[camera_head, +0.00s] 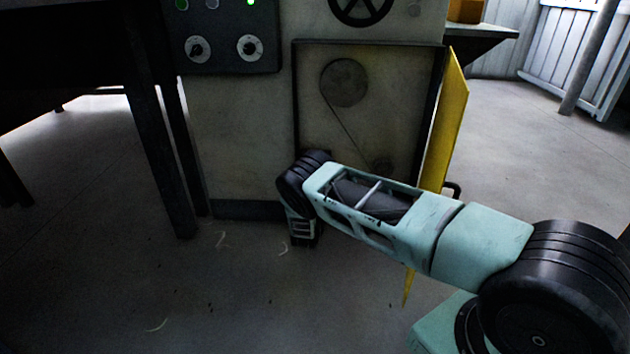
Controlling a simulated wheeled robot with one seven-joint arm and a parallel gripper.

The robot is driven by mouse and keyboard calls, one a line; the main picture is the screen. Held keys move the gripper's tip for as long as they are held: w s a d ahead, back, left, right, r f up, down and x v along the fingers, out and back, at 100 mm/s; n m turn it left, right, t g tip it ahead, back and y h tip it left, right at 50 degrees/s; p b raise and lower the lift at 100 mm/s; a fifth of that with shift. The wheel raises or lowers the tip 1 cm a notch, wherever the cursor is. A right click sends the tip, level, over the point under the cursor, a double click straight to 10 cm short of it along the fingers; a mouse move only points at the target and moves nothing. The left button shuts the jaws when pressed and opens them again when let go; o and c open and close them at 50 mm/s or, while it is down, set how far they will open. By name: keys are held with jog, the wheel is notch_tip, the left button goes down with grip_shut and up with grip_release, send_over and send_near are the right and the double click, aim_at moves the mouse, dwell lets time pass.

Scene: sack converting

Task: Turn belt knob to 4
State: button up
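A dark control panel (228,30) is on the front of the pale machine, at the upper left. It carries two round knobs with light dials, a left knob (198,49) and a right knob (249,47). I cannot read their labels or numbers, so I cannot tell which is the belt knob or where either points. My arm reaches in from the lower right. My gripper (303,240) hangs down at its end, in front of the machine's base, below and to the right of the knobs and apart from them. Its fingers are too dark and small to read.
A yellow door (445,125) stands open at the right of a recess with a round pulley (344,82) and a thin belt. A black handwheel (361,8) is above. A dark table (150,130) with legs stands left of the machine. Scraps lie on the floor.

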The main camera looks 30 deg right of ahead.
jog(key=shift+f, duration=0.1)
dwell(0.4)
jog(key=o, duration=1)
jog(key=shift+a, duration=0.1)
jog(key=p+v, duration=0.6)
jog(key=v, duration=1.1)
jog(key=shift+s+a+p, duration=0.15)
jog(key=shift+p, duration=0.15)
